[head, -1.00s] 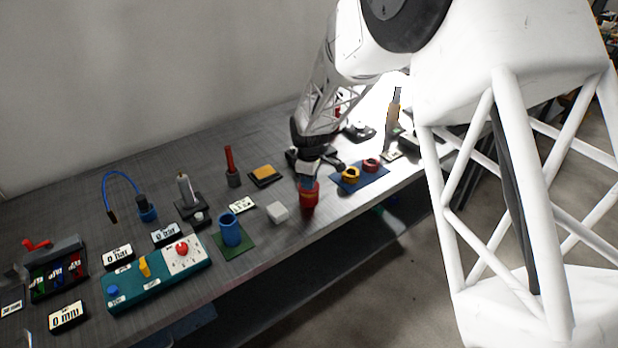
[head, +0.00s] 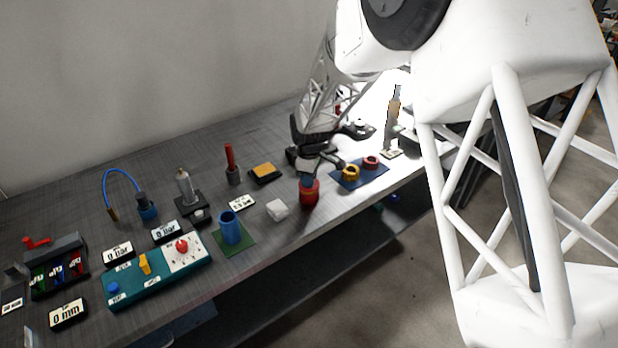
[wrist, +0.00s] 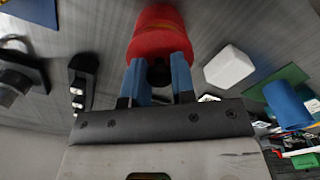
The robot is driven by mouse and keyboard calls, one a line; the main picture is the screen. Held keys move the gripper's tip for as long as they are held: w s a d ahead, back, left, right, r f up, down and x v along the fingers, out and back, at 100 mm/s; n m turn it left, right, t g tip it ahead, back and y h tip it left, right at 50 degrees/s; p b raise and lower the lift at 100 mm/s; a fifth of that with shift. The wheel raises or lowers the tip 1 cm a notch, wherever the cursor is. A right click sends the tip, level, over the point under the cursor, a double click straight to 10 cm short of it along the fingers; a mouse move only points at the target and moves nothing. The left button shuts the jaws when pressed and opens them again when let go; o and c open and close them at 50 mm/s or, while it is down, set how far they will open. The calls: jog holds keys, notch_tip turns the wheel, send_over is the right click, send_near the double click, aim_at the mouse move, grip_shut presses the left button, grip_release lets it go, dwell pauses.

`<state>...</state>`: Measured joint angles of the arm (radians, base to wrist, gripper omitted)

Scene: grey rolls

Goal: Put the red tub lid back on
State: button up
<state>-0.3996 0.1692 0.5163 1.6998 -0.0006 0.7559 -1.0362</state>
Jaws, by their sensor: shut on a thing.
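In the wrist view my two blue fingers (wrist: 160,78) are shut on a dark knob in the middle of the red lid (wrist: 158,43). The lid lines up with the tub and no gap shows, but I cannot tell whether it is fully seated. The tub's far side is hidden.
A white block (head: 277,210) lies close to the left of the tub. A blue mat (head: 345,185) with a yellow ring-like piece (head: 350,173) and a red one (head: 370,162) is to the right. A blue cup (head: 231,230) stands on a green mat further left.

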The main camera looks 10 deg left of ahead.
jog(key=shift+f, duration=0.85)
dwell(0.7)
jog(key=o, duration=1)
jog(key=shift+r, duration=0.1)
jog(key=shift+r, duration=3.8)
